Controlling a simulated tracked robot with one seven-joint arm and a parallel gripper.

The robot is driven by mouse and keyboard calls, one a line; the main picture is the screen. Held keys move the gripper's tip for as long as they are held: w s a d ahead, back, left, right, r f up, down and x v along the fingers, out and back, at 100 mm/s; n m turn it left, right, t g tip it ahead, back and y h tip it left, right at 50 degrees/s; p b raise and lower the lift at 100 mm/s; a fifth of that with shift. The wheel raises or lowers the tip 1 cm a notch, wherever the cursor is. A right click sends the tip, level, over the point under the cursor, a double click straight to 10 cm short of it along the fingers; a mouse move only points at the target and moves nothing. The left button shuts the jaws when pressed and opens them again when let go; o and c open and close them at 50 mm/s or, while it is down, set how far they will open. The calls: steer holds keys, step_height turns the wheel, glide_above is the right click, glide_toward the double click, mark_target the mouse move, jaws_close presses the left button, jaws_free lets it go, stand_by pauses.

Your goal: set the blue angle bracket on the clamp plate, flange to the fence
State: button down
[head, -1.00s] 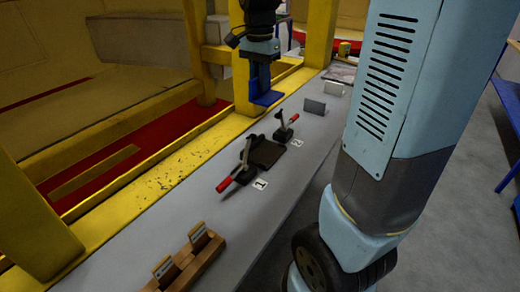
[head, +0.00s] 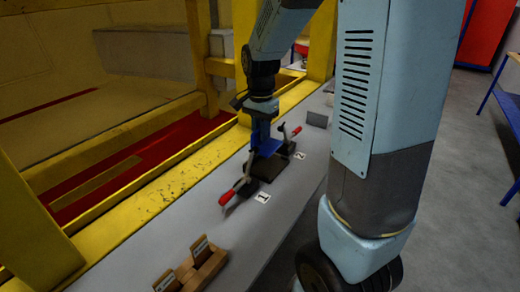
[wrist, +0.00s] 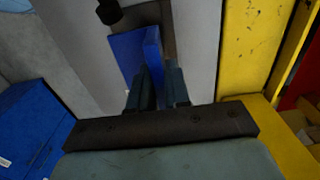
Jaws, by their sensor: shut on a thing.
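The blue angle bracket (head: 265,146) hangs in my gripper (head: 261,123), over the far end of the dark clamp plate (head: 259,176) in the head view. My gripper is shut on the bracket's upright leg; in the wrist view its fingers (wrist: 158,92) pinch the blue bracket (wrist: 128,55). The plate also shows beyond it in the wrist view (wrist: 153,12). One red-handled toggle clamp (head: 240,188) stands at the plate's near end, another (head: 289,142) at its far right. Whether the bracket touches the plate, and where the fence is, I cannot tell.
The plate lies on a long grey bench (head: 195,215) beside a yellow frame (head: 160,185). A wooden rack (head: 192,270) holding cards stands at the near end. Small number labels lie by the clamps. A grey block (head: 316,119) stands farther along. A blue object (wrist: 30,130) is at lower left in the wrist view.

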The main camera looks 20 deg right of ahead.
mark_target(261, 144)
steer(key=shift+f, duration=3.1)
steer(key=c, duration=1.1)
jaws_free()
steer(key=shift+s+f, duration=0.1)
